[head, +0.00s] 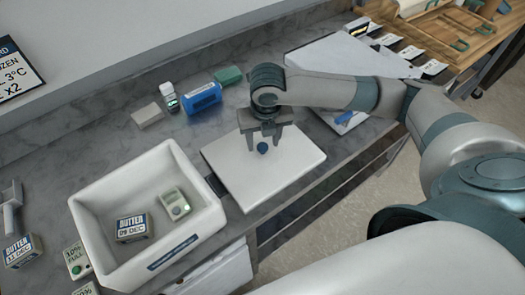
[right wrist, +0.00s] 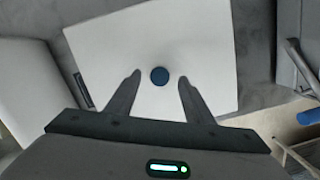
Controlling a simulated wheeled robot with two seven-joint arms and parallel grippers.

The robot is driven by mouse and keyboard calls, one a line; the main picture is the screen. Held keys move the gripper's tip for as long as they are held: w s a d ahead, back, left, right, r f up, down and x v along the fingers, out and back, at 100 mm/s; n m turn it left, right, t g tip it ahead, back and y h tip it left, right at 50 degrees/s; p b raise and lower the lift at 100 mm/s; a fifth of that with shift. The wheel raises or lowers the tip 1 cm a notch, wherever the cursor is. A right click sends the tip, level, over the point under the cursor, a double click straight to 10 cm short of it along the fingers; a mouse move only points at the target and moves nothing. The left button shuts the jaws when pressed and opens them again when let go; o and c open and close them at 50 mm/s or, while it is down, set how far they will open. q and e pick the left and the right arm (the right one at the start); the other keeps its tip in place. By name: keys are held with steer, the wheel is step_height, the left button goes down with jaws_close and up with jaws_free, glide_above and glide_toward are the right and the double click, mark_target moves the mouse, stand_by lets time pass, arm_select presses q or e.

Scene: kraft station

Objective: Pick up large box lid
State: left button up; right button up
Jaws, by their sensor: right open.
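My right gripper (head: 262,145) is open over the lid, fingers pointing down at the knob. In the right wrist view the lid (right wrist: 200,35) fills the upper middle, and the knob (right wrist: 159,76) sits between the two spread fingertips of the gripper (right wrist: 159,77). I cannot tell how far the fingertips are above the lid. My left gripper is not in view.
A white open box (head: 90,225) left of the lid holds a butter pack (head: 131,228) and a pale green item (head: 175,204). The counter's front edge runs close by the lid.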

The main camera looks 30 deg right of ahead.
steer(key=shift+w+f, duration=0.15)
steer(key=shift+f, duration=0.9)
jaws_close()
